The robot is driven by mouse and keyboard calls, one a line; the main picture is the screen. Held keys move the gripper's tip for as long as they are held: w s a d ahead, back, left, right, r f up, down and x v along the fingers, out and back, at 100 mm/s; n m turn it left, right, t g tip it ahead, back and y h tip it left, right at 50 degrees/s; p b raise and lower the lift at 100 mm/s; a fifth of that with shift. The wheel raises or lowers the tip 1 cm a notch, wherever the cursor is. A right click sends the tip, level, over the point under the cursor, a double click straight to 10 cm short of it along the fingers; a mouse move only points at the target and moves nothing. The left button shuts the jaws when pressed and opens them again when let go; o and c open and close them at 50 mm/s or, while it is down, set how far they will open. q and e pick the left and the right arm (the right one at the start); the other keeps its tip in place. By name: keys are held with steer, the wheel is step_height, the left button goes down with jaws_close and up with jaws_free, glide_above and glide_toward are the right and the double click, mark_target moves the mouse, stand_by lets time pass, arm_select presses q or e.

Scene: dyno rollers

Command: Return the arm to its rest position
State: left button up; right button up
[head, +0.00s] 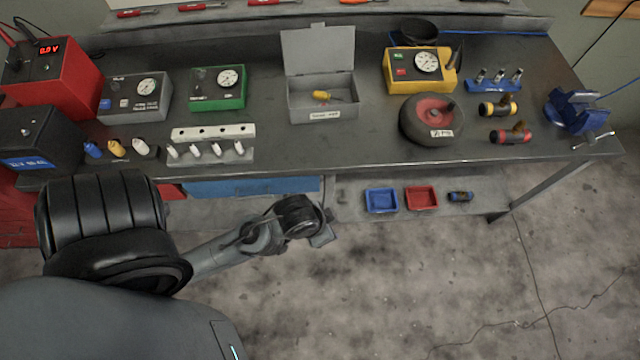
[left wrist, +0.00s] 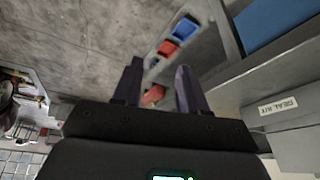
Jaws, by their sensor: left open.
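My left arm (head: 225,250) reaches from the lower left in the head view. Its wrist end hangs in front of the bench's front edge, near the lower shelf. My left gripper (left wrist: 158,88) shows in the left wrist view with its two dark fingers apart. No held object is visible between them; a small red thing (left wrist: 153,95) shows beyond the fingers in the background. In the head view the fingers are too small to make out. My right arm and gripper are in neither view.
A blue tray (head: 381,200) and a red tray (head: 421,198) sit on the lower shelf. The floor at the lower right is open.

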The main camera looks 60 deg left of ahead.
arm_select(q)
steer(key=s, duration=0.1)
steer(key=s+d, duration=0.1)
steer(key=shift+s+r+m+g, duration=0.25)
steer(key=shift+s+m+g, duration=0.05)
steer(key=shift+m+g, duration=0.1)
steer(key=shift+r, duration=0.1)
step_height(320, 180, up, 18)
steer(key=p, duration=1.8)
steer(key=shift+c, duration=0.2)
